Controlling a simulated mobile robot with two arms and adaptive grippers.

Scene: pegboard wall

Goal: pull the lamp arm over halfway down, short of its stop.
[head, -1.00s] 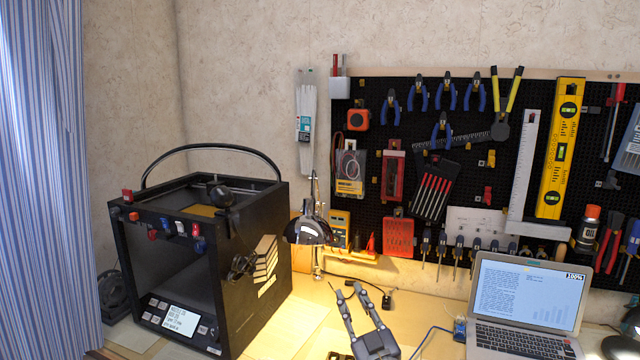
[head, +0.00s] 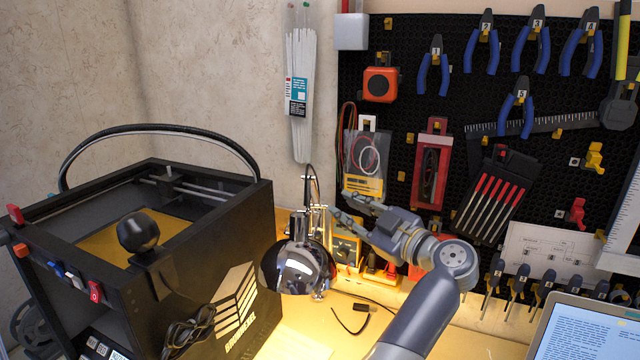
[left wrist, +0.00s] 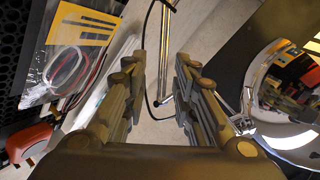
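The desk lamp has a shiny chrome shade (head: 298,268) hanging beside the black printer in the head view. Its thin metal arm (head: 308,195) stands upright above and behind the shade. My left gripper (head: 337,207) is just right of the lamp arm, fingers pointing at it. In the left wrist view the gripper (left wrist: 158,68) is open, its fingers apart and nothing gripped. A chrome rod of the lamp arm (left wrist: 166,52) shows between the fingers, beyond the tips; contact is not visible. The shade (left wrist: 290,95) is at the right there. My right gripper is not in view.
The black 3D printer (head: 200,290) stands left of the lamp. A pegboard (head: 400,130) with tools is behind my left arm. A bag of cables (head: 366,165) hangs close to the gripper. A laptop (head: 590,335) is at the lower right.

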